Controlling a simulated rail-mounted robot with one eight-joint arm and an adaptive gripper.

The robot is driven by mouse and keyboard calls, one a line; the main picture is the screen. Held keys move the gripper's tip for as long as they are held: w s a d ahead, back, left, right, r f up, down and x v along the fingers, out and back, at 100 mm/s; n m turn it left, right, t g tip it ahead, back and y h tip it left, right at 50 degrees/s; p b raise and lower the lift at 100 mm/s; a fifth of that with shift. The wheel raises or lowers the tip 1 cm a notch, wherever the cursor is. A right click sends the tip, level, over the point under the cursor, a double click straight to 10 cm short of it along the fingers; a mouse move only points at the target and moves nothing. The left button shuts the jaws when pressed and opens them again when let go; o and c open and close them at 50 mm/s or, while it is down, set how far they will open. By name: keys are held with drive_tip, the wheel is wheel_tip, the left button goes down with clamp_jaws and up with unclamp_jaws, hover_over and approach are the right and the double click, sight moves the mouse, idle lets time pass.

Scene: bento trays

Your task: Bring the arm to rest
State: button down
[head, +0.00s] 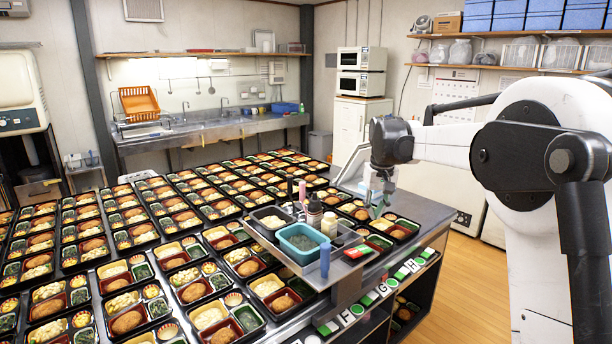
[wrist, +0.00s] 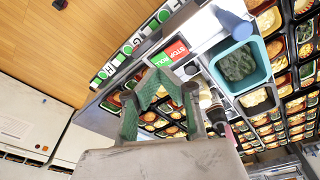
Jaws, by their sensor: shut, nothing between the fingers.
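My gripper (head: 379,208) hangs from my white and dark arm at the right of the head view, above the right end of the steel table. Its green fingers point down and are close together, with nothing seen between them. In the wrist view my gripper (wrist: 158,76) shows its green fingers converging at the tips. It is apart from the raised tray holder (head: 333,262), which stands to its left in the head view.
Many filled bento trays (head: 127,321) cover the table. The holder bears a teal tub (head: 303,238), a grey tub (head: 270,216), bottles and a blue cup (head: 325,262). A red and green card (head: 358,252) lies near the lettered edge. Wooden floor (head: 466,285) is clear at right.

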drive_tip(key=s+r+t+b, duration=0.1)
drive_tip(key=s+r, duration=0.1)
drive_tip(key=s, duration=0.9)
drive_tip(key=s+r+t+b, duration=0.1)
drive_tip(key=s+r+t, duration=0.15)
drive_tip(key=s, duration=0.75)
drive_tip(key=s+f+t+b, duration=0.1)
drive_tip(key=s+f, duration=0.4)
drive_tip(key=s, duration=0.5)
drive_tip(key=s+f+m+t+b, duration=0.1)
drive_tip(key=s+f, duration=0.5)
drive_tip(key=s, duration=0.5)
drive_tip(key=shift+s+f, duration=0.15)
drive_tip(key=shift+s, duration=0.1)
